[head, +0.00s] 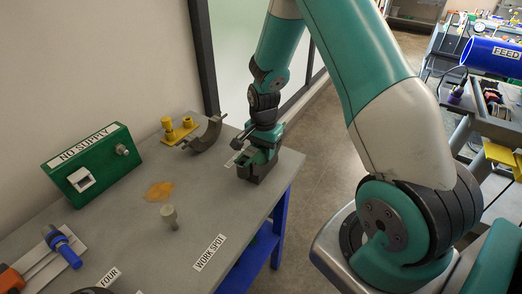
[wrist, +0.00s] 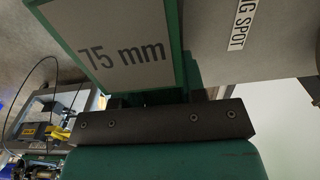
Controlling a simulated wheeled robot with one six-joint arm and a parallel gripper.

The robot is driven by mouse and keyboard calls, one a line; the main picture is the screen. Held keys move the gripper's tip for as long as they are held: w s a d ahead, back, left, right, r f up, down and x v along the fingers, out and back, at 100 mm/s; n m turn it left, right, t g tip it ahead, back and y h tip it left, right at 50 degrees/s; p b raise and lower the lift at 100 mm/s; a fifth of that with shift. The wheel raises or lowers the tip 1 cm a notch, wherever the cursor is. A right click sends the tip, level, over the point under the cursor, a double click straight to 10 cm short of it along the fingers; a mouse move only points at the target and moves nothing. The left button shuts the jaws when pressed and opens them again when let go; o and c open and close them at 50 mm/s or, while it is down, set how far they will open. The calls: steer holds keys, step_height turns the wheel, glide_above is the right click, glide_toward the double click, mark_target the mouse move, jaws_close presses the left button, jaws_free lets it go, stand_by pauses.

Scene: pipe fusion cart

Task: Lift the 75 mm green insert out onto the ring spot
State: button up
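The 75 mm green insert (wrist: 182,30) fills the upper middle of the wrist view, its pale "75 mm" face towards the camera. It lies right at the dark bar of my gripper (wrist: 165,98). The fingertips are mostly hidden by it, so I cannot tell whether they grip it. The ring spot label (wrist: 240,24) shows partly at the upper right, on a grey surface beside the insert. In the head view my gripper (head: 252,163) is low at the right corner of the grey table, with a dark block under it; the insert is too small there to make out clearly.
The grey table (head: 125,222) also bears a green "NO SUPPLY" box (head: 95,163), yellow fittings (head: 179,130), a grey curved piece (head: 207,134), a small peg (head: 169,216) and a blue-handled tool (head: 63,246). The work spot label (head: 209,253) has bare table around it.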

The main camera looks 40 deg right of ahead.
mark_target(263, 148)
jaws_close()
steer(key=shift+r+p, duration=2.4)
steer(key=shift+r, duration=0.65)
